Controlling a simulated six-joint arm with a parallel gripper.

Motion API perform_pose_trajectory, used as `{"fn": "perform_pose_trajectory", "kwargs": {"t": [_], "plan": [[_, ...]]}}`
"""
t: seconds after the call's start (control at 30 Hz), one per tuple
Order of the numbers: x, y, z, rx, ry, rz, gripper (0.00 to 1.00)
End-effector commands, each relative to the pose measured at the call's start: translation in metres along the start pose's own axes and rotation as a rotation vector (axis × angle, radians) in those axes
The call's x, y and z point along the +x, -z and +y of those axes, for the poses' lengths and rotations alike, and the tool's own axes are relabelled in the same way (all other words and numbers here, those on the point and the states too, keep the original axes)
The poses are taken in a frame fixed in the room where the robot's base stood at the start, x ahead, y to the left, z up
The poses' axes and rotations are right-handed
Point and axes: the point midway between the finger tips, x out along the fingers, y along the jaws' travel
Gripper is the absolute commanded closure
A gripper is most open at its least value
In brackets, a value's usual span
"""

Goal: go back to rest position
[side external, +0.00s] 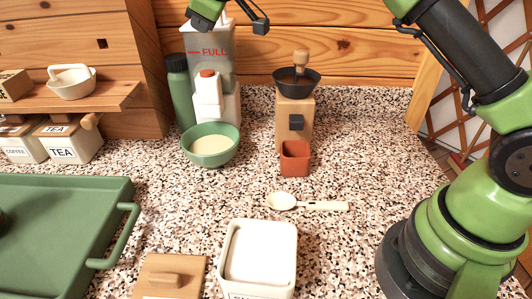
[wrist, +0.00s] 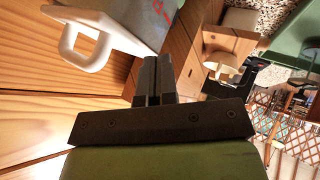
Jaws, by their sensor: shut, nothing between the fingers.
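My gripper (wrist: 152,64) shows in the wrist view, its dark fingers together with nothing between them. It is beside a pale container with a white handle (wrist: 85,40), with wooden boards behind. I cannot tell whether they touch. The fingers cannot be made out clearly there.
A wooden shelf (side external: 110,98) juts out left. Counter right of the spoon is clear.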

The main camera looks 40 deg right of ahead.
Motion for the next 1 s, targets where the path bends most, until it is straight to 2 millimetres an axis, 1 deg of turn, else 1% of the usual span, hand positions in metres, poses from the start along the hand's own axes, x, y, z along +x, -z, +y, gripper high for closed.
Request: {"fn": "perform_pose_trajectory", "kwargs": {"t": [0.03,0.07,0.13,0.2,0.27,0.3,0.37,0.4,0.47,0.5,0.57,0.6,0.67,0.7,0.8,0.9,1.0], "plan": [[-0.016,0.000,0.004,0.036,0.005,0.002,1.00],[-0.027,-0.001,0.005,0.064,0.011,0.000,1.00],[-0.057,-0.007,0.006,0.144,0.029,-0.004,1.00],[-0.088,-0.016,0.005,0.234,0.049,-0.011,1.00],[-0.115,-0.026,0.002,0.311,0.066,-0.017,1.00],[-0.132,-0.034,-0.002,0.361,0.078,-0.022,1.00],[-0.156,-0.047,-0.009,0.437,0.094,-0.030,1.00],[-0.172,-0.056,-0.015,0.488,0.106,-0.036,1.00],[-0.194,-0.072,-0.025,0.565,0.122,-0.045,1.00],[-0.207,-0.084,-0.033,0.615,0.132,-0.051,1.00],[-0.227,-0.102,-0.047,0.690,0.147,-0.060,1.00],[-0.238,-0.114,-0.057,0.741,0.158,-0.067,1.00],[-0.253,-0.134,-0.073,0.815,0.173,-0.077,1.00],[-0.261,-0.146,-0.083,0.862,0.182,-0.085,1.00],[-0.275,-0.175,-0.109,0.966,0.203,-0.102,1.00],[-0.282,-0.196,-0.128,1.042,0.218,-0.117,1.00],[-0.284,-0.209,-0.140,1.088,0.227,-0.125,1.00]]}}
